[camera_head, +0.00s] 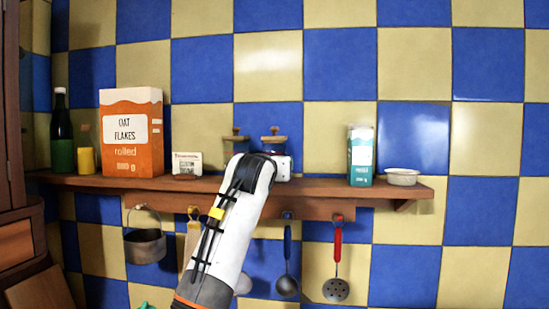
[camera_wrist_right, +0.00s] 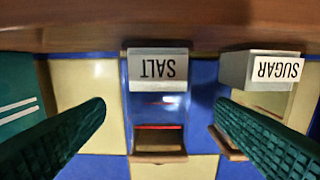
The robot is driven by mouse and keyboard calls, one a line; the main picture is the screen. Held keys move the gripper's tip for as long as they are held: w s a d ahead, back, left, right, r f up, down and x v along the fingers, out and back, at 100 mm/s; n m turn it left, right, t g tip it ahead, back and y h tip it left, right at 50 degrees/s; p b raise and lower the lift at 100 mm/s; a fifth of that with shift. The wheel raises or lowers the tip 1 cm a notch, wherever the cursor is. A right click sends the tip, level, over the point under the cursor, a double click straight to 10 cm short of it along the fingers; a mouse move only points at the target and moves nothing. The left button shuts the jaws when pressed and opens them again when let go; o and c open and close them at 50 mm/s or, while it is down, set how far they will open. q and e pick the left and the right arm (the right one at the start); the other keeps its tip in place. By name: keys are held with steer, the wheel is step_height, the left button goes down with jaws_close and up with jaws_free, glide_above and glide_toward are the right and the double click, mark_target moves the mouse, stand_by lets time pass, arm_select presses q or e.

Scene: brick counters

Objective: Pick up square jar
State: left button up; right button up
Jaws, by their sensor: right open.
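A square-looking clear jar (camera_wrist_right: 158,68) with a SALT label and wooden lid appears upside down in the right wrist view, on the shelf. A second jar (camera_wrist_right: 262,70), labelled SUGAR, stands beside it. In the head view two wooden-lidded jars show just behind my right arm: one at the left (camera_head: 236,143) and one at the right (camera_head: 273,143), their lower parts hidden. My right gripper (camera_wrist_right: 160,107) is open, its green fingers on either side of the salt jar in view; contact cannot be seen. One finger overlaps the sugar jar. My left gripper is not clearly seen.
A pot (camera_head: 145,246) and ladles hang below.

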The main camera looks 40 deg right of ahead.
steer(key=p+x, duration=0.1)
steer(key=x, duration=0.2)
steer(key=shift+d, duration=0.2)
steer(key=shift+w+d+r+p, duration=0.1)
steer(key=shift+w+d+p, duration=0.1)
steer(key=shift+p, duration=0.15)
steer(key=p+x, duration=0.3)
steer(key=x, duration=0.1)
steer(key=shift+r, duration=0.1)
steer(key=shift+w+d, duration=0.1)
steer(key=shift+d, duration=0.15)
steer(key=shift+a, duration=0.15)
steer(key=shift+c, duration=1.1)
steer(key=c, duration=0.9)
steer(key=shift+c, duration=0.9)
